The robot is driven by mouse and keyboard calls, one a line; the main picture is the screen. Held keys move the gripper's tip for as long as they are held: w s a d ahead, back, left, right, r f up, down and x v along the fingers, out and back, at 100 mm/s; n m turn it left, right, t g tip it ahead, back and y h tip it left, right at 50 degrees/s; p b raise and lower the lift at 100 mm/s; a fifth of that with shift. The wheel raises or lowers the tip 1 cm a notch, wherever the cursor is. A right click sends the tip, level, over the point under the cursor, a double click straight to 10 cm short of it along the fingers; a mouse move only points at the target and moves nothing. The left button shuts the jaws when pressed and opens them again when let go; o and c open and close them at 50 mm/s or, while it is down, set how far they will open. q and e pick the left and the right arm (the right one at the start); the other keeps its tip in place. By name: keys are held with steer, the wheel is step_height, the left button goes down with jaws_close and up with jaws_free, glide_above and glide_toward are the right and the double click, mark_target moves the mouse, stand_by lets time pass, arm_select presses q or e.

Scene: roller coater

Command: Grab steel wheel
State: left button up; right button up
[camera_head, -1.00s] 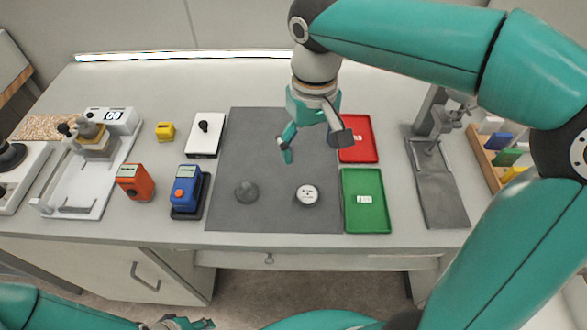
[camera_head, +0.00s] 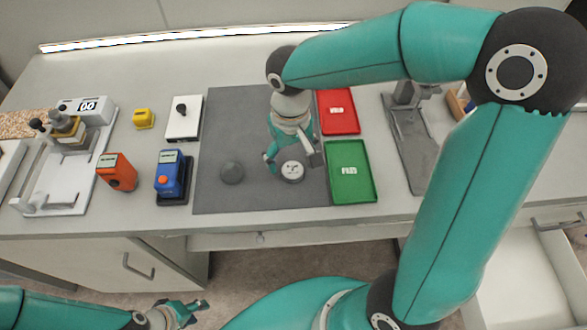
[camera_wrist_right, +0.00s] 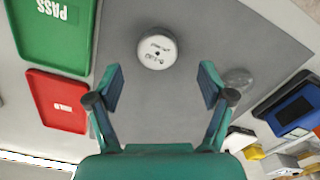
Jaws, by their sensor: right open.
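A pale silver round wheel with dark markings on its top (camera_head: 292,171) lies on the grey mat (camera_head: 225,120). It also shows in the right wrist view (camera_wrist_right: 157,48), just beyond the fingertips and centred between them. A darker grey disc (camera_head: 231,172) lies to its left on the mat and shows in the wrist view (camera_wrist_right: 238,80) too. Which of them is the steel wheel is not labelled legibly. My right gripper (camera_head: 294,160) is open and empty above the silver wheel, fingers spread to either side. My left gripper (camera_head: 190,312) hangs low in front of the table, apparently open and empty.
A green tray (camera_head: 371,190) marked PASS and a red tray (camera_head: 355,124) stand right of the mat. A blue device (camera_head: 168,176), an orange device (camera_head: 117,173) and a white plate with a black knob (camera_head: 184,119) stand left. A metal stand (camera_head: 410,150) is further right.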

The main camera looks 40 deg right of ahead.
mark_target(293, 170)
step_height(293, 170, down, 4)
steer(key=shift+s+d+f, duration=0.1)
steer(key=shift+d+f, duration=0.05)
steer(key=shift+f, duration=0.1)
steer(key=c, duration=1.3)
steer(key=shift+r, duration=0.15)
